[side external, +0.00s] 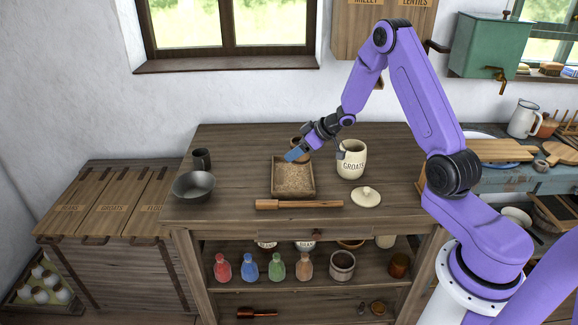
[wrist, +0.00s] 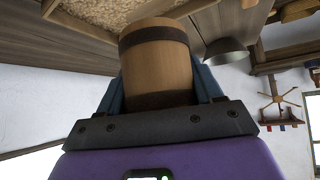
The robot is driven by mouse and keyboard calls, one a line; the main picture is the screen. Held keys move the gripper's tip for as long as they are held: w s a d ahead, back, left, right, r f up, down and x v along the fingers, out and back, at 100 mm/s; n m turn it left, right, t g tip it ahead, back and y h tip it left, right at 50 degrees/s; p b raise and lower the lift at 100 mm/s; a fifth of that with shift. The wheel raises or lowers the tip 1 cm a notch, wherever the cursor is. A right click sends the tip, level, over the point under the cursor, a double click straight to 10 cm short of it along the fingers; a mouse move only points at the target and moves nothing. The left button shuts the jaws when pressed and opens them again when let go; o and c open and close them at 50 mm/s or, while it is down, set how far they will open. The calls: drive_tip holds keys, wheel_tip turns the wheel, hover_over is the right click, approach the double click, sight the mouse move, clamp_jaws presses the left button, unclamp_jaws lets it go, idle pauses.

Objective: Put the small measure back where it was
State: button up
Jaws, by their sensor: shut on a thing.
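My gripper (side external: 297,154) is shut on a small wooden measure with dark bands (wrist: 155,62), which fills the middle of the wrist view between the blue fingers. In the side view the measure (side external: 299,142) is mostly hidden behind the gripper. It is held above the back part of a square wooden tray of grain (side external: 293,193). I cannot tell whether the measure holds anything.
A cream GROATS jar (side external: 351,160) stands open right of the tray, its lid (side external: 366,197) in front. A wooden tool (side external: 299,205) lies along the front. A metal bowl (side external: 193,185) and dark cup (side external: 201,159) stand left. The table's back left is clear.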

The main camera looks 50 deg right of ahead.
drive_tip(key=w+f, duration=0.1)
drive_tip(key=f, duration=0.1)
drive_tip(key=w+f, duration=0.1)
drive_tip(key=w, duration=0.1)
drive_tip(key=w+d+f, duration=0.1)
drive_tip(key=f, duration=0.1)
drive_tip(key=shift+w+f, duration=0.25)
drive_tip(key=shift+f, duration=1.5)
drive_tip(key=shift+s, duration=0.1)
drive_tip(key=o, duration=1.2)
drive_tip(key=shift+f, duration=0.15)
